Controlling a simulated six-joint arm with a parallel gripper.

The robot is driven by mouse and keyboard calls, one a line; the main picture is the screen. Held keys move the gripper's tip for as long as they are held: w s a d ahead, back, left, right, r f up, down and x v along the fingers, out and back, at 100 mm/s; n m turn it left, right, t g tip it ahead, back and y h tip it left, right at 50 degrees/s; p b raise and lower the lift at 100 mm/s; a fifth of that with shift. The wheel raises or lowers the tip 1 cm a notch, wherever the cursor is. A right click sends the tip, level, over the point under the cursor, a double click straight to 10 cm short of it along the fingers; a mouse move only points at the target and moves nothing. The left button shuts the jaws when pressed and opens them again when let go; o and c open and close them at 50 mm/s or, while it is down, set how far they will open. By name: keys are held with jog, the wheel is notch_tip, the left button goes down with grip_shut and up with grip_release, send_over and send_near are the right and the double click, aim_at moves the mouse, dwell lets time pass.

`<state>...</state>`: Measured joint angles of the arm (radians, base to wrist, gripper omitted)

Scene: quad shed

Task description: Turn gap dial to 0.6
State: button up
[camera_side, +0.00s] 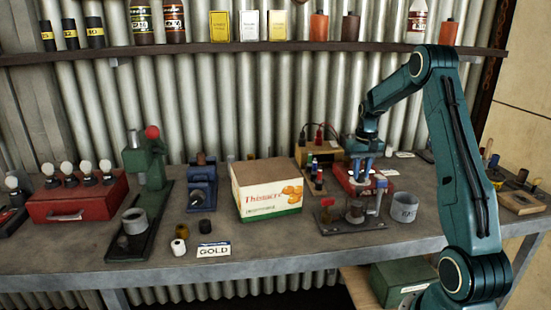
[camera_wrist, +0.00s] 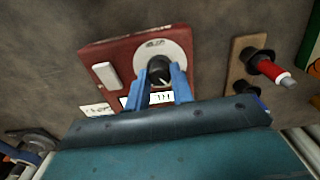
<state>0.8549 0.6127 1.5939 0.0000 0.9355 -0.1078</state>
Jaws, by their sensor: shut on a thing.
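The gap dial is a black knob (camera_wrist: 159,66) on a round white plate (camera_wrist: 176,48), set on a red box (camera_wrist: 98,51). In the wrist view my gripper (camera_wrist: 160,76) has its two blue fingers on either side of the knob and is shut on it. The dial's marks and its setting are too small to read. A white label (camera_wrist: 162,98) shows partly between the fingers. In the side view my gripper (camera_side: 362,174) reaches down onto the red box (camera_side: 346,181), and its fingers hide the knob.
In the side view, a cardboard box (camera_side: 266,201) stands to the left and a grey cup (camera_side: 404,208) to the right.

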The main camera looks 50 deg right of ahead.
aim_at(361, 173)
jog(key=shift+m, duration=1.5)
jog(key=o, duration=1)
jog(key=shift+r, duration=0.1)
notch_tip(361, 173, up, 14)
jog(key=shift+f, duration=0.1)
